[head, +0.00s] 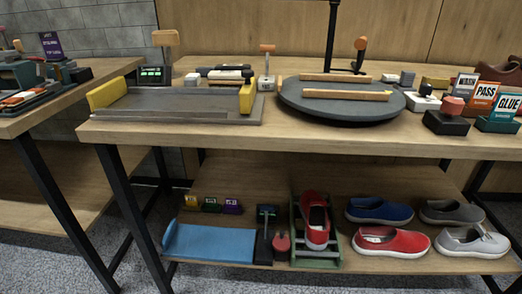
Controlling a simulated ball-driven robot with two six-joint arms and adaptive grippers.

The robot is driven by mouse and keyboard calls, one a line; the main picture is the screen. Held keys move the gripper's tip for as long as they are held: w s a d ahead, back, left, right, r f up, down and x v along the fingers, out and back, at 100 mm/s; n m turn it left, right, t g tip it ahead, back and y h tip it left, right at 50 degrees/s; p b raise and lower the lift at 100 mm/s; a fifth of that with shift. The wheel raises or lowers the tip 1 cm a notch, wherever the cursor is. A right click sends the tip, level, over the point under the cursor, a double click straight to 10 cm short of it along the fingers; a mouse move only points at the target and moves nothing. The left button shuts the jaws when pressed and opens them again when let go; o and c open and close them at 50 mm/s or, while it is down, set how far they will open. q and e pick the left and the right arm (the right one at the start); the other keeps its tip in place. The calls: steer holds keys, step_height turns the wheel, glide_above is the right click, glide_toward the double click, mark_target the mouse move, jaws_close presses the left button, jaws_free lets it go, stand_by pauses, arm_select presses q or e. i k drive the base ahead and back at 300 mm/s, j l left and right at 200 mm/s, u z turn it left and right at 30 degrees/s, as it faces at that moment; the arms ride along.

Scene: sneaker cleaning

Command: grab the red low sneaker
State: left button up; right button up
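Two red shoes show in the head view on the lower shelf under the bench. One red shoe (391,240) lies flat with a white sole, its side facing me, at the front of the shelf. The other red shoe (316,228) rests tilted, toe toward me, on a green stand (296,241) to its left. I cannot tell for certain which one is the red low sneaker. Neither of my grippers is in view.
A blue shoe (379,210), a dark grey shoe (452,212) and a light grey shoe (472,241) lie close by. A blue tray (210,244) is at the shelf's left. The benchtop (270,130) overhangs the shelf, with a round turntable (342,108) on top.

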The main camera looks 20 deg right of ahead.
mark_target(315, 210)
steer(key=z, duration=1.2)
